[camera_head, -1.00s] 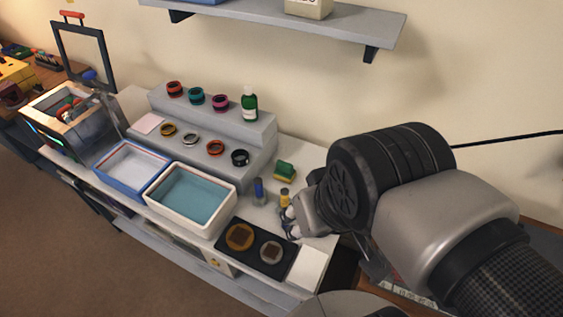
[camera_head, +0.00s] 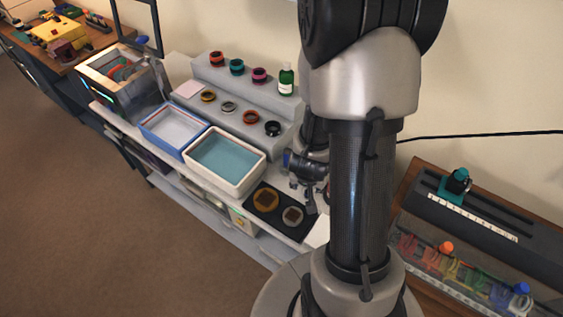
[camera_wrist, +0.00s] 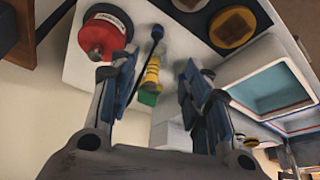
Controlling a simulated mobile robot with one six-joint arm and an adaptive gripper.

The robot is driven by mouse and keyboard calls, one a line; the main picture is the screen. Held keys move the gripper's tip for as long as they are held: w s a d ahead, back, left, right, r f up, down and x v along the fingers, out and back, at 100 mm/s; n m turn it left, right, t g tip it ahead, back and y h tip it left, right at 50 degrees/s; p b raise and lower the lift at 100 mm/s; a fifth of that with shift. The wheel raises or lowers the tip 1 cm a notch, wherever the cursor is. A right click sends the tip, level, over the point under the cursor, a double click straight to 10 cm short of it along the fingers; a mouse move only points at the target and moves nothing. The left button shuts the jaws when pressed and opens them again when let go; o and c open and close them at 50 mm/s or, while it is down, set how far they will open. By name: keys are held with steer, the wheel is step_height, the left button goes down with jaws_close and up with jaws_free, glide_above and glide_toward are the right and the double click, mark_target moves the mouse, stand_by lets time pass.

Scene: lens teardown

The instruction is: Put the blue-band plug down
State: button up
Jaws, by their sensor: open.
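My gripper (camera_wrist: 157,66) is open in the wrist view, its blue-lined fingers wide apart. A dark blue-topped piece with a thin dark stem (camera_wrist: 156,34) shows near the fingertips on the pale bench top; I cannot tell whether it is the blue-band plug. I see no clear blue band on it. A yellow piece (camera_wrist: 151,72) and a green block (camera_wrist: 148,96) show beyond, in the gap between the fingers. In the head view my gripper (camera_head: 306,190) is low over the bench's right end, partly hidden by my arm.
A red labelled container (camera_wrist: 101,35) is close to the left finger. A black mat (camera_head: 266,226) holds two round discs. A white tub (camera_head: 192,160) and blue tray (camera_head: 146,127) lie left of it. The stepped grey stand (camera_head: 248,93) bears several rings. A rack (camera_head: 475,222) is right.

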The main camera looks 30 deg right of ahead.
steer(key=b+x, duration=0.3)
steer(key=x, duration=0.3)
steer(key=b+x, duration=0.3)
steer(key=x, duration=0.3)
steer(key=b+x, duration=0.3)
steer(key=x, duration=0.2)
steer(key=shift+s+d+f, duration=0.15)
steer(key=shift+d+f, duration=0.15)
steer(key=shift+f, duration=0.1)
steer(key=shift+r, duration=0.1)
steer(key=c, duration=1)
steer(key=shift+c, duration=0.2)
step_height(320, 180, up, 20)
steer(key=p, duration=1.3)
